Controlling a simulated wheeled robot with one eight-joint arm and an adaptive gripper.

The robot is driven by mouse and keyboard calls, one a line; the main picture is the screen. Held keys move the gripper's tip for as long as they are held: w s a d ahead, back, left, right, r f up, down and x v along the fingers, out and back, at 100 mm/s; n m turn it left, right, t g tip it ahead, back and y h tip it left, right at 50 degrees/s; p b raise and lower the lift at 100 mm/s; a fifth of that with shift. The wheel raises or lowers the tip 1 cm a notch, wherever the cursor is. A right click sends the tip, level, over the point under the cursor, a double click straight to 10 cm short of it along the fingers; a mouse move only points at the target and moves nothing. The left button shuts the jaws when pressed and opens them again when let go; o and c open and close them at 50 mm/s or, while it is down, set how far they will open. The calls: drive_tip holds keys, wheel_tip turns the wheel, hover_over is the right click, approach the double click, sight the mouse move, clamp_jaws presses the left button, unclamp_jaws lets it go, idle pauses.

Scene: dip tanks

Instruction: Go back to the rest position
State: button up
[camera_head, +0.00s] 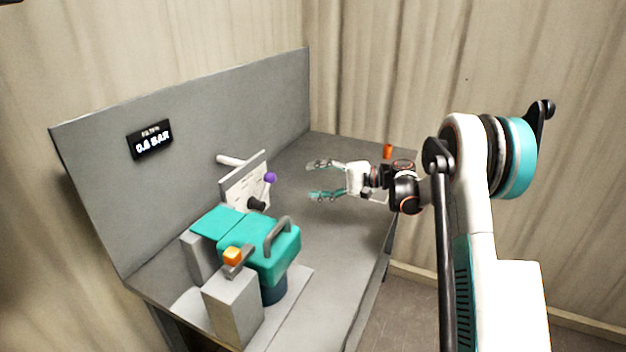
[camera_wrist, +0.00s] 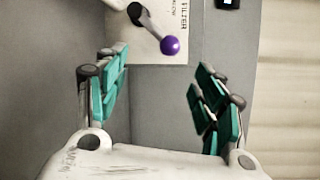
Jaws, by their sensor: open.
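My gripper (camera_head: 318,179) is open and empty, with its teal-padded fingers apart, in the head view. It is above the grey bench and points left, toward the lever with the purple knob (camera_head: 270,178), with a clear gap between them. In the wrist view my gripper (camera_wrist: 160,100) shows both fingers spread, with nothing between them. The purple knob (camera_wrist: 170,46) shows there beyond the fingers, on a dark lever in front of a white panel marked FILTER (camera_wrist: 165,15).
A teal-lidded unit (camera_head: 270,245) with a grey handle stands at the front left. Beside it is a grey block (camera_head: 233,305) with an orange-topped lever (camera_head: 232,256). A display (camera_head: 150,139) on the back wall reads 0.8 BAR. An orange cylinder (camera_head: 387,151) stands at the far right.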

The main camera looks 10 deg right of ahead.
drive_tip(key=s+a+r+n+h, duration=0.1)
drive_tip(key=s+a+r+h, duration=0.25)
drive_tip(key=s, duration=0.35)
drive_tip(key=s+a+r+h, duration=0.2)
drive_tip(key=s+r+h, duration=0.25)
drive_tip(key=s, duration=0.35)
drive_tip(key=s+d+f+n+t+h, duration=0.1)
drive_tip(key=s+d+h, duration=0.1)
drive_tip(key=s, duration=0.6)
drive_tip(key=s+d+f+n+t+h, duration=0.1)
drive_tip(key=s+d+n+h, duration=0.1)
drive_tip(key=s, duration=0.7)
drive_tip(key=s+d+f+n+h, duration=0.2)
drive_tip(key=s+h, duration=0.2)
drive_tip(key=s, duration=0.4)
drive_tip(key=shift+s+d+t, duration=0.35)
drive_tip(key=shift+s+t, duration=0.05)
